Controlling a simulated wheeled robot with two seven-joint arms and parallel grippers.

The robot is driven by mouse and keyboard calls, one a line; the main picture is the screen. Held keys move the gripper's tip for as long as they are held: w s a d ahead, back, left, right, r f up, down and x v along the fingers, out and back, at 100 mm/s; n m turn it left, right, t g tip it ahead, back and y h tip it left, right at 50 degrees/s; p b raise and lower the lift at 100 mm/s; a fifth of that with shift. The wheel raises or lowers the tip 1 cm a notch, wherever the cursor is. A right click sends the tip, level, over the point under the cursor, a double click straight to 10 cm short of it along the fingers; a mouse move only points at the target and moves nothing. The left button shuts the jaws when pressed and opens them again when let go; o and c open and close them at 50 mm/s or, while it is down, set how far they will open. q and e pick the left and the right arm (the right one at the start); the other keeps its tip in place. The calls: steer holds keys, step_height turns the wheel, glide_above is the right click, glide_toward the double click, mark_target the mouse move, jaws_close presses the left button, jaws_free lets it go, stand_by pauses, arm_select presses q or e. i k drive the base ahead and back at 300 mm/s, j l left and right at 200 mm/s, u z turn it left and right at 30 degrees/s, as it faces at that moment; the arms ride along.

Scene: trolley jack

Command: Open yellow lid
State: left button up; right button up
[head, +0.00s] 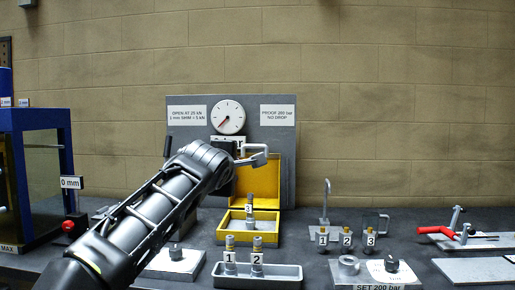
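The yellow lid (268,182) stands raised, close to upright, at the back of a yellow box (233,233) in the middle of the bench. The box is open at the top, and a numbered metal piece (249,208) stands upright in it. My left arm reaches in from the lower left and covers the lid's left part. My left gripper (257,156) is at the lid's upper edge, in front of the grey panel. Whether it touches the lid, and how far its fingers are apart, is unclear. My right gripper is not in view.
A grey panel (285,140) with a dial gauge (228,117) stands behind the box. In front is a grey tray (285,276) with two numbered pieces. A blue-framed press (68,175) stands left. Small numbered pieces, a plate and a red-handled clamp (437,231) are right.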

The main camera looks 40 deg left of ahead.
mark_target(265, 181)
steer(key=i+j, duration=1.2)
steer(key=i, duration=0.25)
